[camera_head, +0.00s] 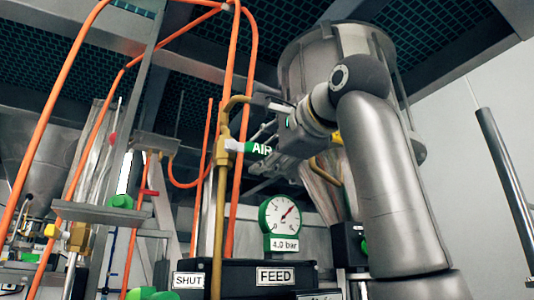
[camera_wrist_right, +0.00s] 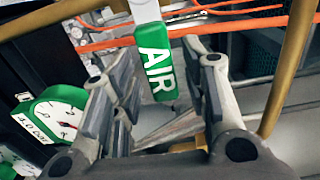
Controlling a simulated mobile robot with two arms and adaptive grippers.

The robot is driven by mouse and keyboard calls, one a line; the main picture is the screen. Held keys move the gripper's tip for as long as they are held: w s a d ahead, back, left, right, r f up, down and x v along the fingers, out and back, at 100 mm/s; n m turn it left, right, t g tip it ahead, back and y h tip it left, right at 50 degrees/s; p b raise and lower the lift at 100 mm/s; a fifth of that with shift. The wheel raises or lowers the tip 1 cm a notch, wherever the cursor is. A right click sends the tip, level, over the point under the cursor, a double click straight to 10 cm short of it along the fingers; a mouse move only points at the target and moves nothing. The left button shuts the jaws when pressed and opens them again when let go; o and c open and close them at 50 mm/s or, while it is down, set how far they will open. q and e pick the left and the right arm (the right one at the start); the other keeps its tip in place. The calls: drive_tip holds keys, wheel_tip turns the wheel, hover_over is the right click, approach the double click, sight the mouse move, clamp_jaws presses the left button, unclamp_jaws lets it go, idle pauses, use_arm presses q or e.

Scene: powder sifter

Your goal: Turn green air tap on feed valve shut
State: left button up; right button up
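The green air tap (camera_head: 258,148), lettered AIR, sticks out to the right from a brass valve on a vertical brass pipe (camera_head: 220,200). Its handle lies roughly level, across the pipe. My right gripper (camera_head: 279,140) is at the handle's free end. In the right wrist view the handle (camera_wrist_right: 156,68) lies between the two open fingers (camera_wrist_right: 160,75), with a gap visible on each side. The far part of the handle is partly hidden by my gripper in the head view. My left gripper is not in view.
A green-rimmed gauge (camera_head: 280,215) marked 4.0 bar stands below the tap, above a black box with a FEED label (camera_head: 276,276) and a SHUT label (camera_head: 188,281). Orange hoses (camera_head: 232,60) run close behind the pipe. A steel hopper (camera_head: 310,65) stands behind my right arm.

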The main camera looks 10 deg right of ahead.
drive_tip(key=v, duration=1.2)
